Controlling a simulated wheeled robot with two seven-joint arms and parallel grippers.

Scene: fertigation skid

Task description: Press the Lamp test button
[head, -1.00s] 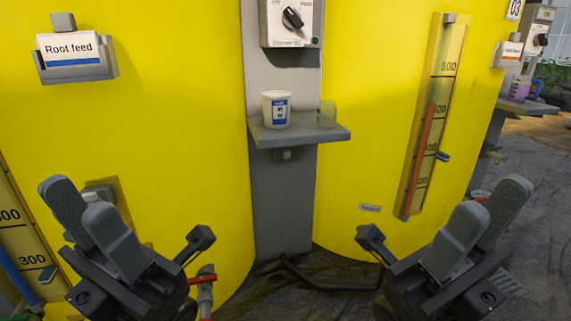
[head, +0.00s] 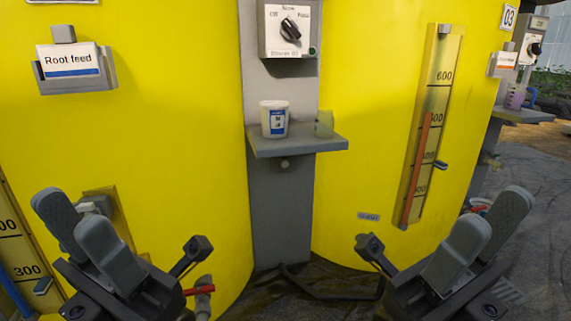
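A grey control box (head: 289,29) with a black rotary knob (head: 290,30) is on the grey post at the top centre. A small dark green round spot, possibly a button (head: 312,51), is at its lower right corner. My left gripper (head: 74,222) is at the lower left, open and empty, in front of the yellow tank. My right gripper (head: 491,222) is at the lower right, also open and empty. Both are well below the box and touch nothing visible.
A grey shelf (head: 297,141) below the box juts out, holding a white cup (head: 275,119) and a greenish clear cup (head: 324,123). Yellow tanks (head: 170,150) flank the post. A "Root feed" card holder (head: 74,66) and a level gauge (head: 428,130) protrude from them.

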